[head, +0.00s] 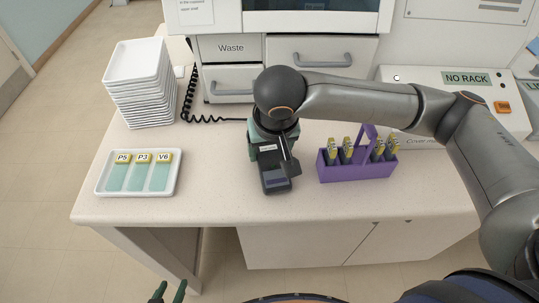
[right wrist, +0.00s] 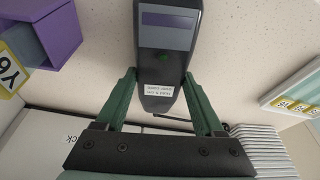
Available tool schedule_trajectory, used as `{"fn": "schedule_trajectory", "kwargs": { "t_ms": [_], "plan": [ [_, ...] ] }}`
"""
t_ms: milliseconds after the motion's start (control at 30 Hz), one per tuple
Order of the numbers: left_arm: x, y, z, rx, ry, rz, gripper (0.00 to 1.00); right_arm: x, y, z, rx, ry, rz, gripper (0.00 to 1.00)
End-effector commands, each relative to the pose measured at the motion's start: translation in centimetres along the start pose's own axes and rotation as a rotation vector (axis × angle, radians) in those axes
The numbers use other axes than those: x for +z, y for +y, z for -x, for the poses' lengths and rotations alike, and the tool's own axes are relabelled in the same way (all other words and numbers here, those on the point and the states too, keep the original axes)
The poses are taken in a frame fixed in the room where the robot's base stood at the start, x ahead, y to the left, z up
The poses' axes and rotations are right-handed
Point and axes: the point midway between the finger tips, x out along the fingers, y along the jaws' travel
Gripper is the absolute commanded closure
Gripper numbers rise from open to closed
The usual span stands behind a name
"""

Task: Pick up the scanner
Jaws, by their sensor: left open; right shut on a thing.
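The scanner (head: 275,182) is a dark handheld device with a bluish screen and a white label, at the middle of the counter. I cannot tell whether the scanner touches the counter. My left gripper (head: 167,292) is open and empty at the bottom edge, below the counter's front; only its green fingertips show.
A white tray (head: 101,188) with slides P5, P3 and V6 lies left, before stacked white trays (head: 137,90). A purple rack (head: 358,172) with several yellow-topped items stands close right. A black coiled cord (head: 200,117) runs behind. The front counter is clear.

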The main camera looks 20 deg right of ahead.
Motion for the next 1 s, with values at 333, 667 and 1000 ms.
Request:
{"fn": "schedule_trajectory", "kwargs": {
  "t_ms": [333,667,1000],
  "plan": [
    [0.0,0.0,0.0,0.0,0.0,0.0,0.5,-0.1,0.0,0.1,-0.001,0.002,0.0,0.98],
    [-0.3,0.0,0.3,0.0,-0.001,0.0,0.5,-1.0,-0.1,3.0,-0.002,0.005,0.0,0.98],
    [-0.9,0.1,0.9,0.0,-0.002,0.0,0.5,2.8,4.1,11.6,-0.001,0.007,0.002,0.98]
  ]
}}
